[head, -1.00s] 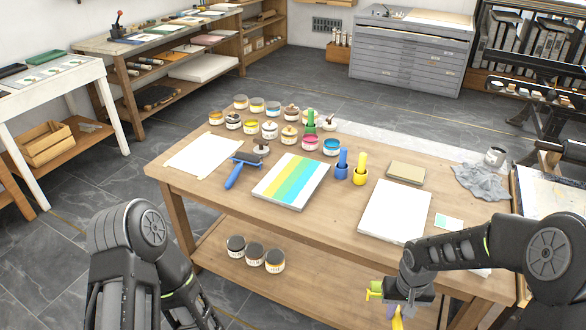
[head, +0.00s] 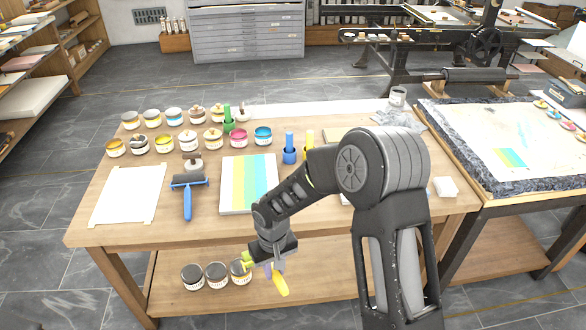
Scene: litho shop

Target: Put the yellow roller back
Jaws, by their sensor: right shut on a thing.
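The yellow roller shows a yellow handle (head: 281,286) below my right gripper and a yellow-green end to its left. My right gripper (head: 269,264) is shut on it and holds it in front of the table's front edge, near the lower shelf. The arm and jaws hide its middle. A blue-handled roller (head: 187,203) lies on the table (head: 140,232) beside a striped print (head: 248,186). A yellow upright piece (head: 308,141) stands behind my right arm, mostly hidden, next to a blue holder (head: 289,155). My left gripper is out of view.
Several ink jars (head: 165,144) and a green holder (head: 228,122) stand at the back left of the table. A blank sheet (head: 128,196) lies at left. Dark-lidded jars (head: 216,272) stand on the lower shelf (head: 170,300). A stone-topped table (head: 455,150) is at right.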

